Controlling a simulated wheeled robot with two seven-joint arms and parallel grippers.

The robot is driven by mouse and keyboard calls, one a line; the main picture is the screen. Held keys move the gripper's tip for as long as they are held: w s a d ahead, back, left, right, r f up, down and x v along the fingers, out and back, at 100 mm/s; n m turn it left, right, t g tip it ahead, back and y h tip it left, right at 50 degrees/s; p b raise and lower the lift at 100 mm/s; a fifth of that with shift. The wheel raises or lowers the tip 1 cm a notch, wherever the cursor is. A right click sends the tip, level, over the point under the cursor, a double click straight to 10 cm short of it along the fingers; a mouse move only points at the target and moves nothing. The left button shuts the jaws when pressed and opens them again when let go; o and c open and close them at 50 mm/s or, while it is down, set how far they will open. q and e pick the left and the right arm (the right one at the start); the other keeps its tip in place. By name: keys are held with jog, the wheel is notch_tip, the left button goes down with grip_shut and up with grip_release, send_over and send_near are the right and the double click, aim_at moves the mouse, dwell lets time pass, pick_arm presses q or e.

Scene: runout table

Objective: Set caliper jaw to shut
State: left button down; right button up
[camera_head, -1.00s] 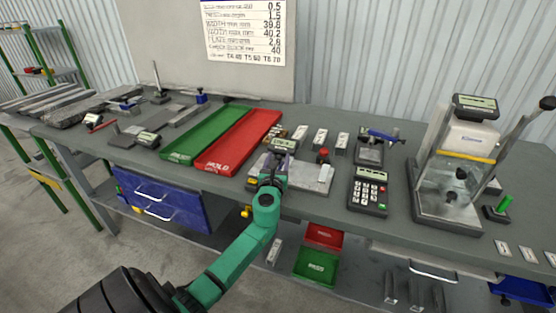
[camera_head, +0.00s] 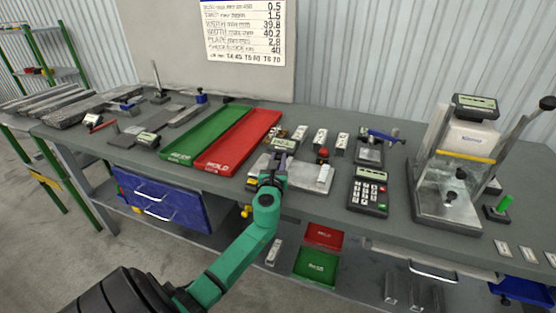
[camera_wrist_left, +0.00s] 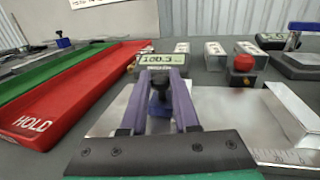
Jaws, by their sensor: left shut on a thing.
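The caliper station is a pale metal plate (camera_head: 312,178) on the bench, with a small digital display (camera_head: 284,144) behind it. In the left wrist view the display (camera_wrist_left: 162,59) shows a number like 100.3, too blurred to be sure. My left gripper (camera_head: 272,168) is over the left part of the plate. Its purple fingers (camera_wrist_left: 157,84) are shut on a dark blue piece, seemingly the caliper jaw (camera_wrist_left: 159,104), just in front of the display. The fingers and wrist hide most of the jaw, so its gap cannot be seen. My right gripper is not in view.
A red HOLD tray (camera_head: 240,142) and a green tray (camera_head: 206,134) lie left of the plate. A red knob (camera_wrist_left: 243,54) on a dark block stands behind the plate. A keypad unit (camera_head: 368,191) and a large glass-sided device (camera_head: 455,180) stand to the right.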

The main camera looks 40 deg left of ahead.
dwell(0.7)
pick_arm(q)
jog(key=w+d, duration=0.1)
jog(key=d, duration=0.2)
jog(key=w+d, duration=0.1)
jog(key=d, duration=0.2)
jog(key=w+d+p, duration=0.1)
jog(key=d, duration=0.3)
jog(key=shift+w+f, duration=0.1)
jog(key=shift+w, duration=0.1)
jog(key=shift+a, duration=0.15)
jog(key=c, duration=0.8)
grip_release()
jog(key=shift+o, duration=0.7)
jog(key=shift+d, duration=0.2)
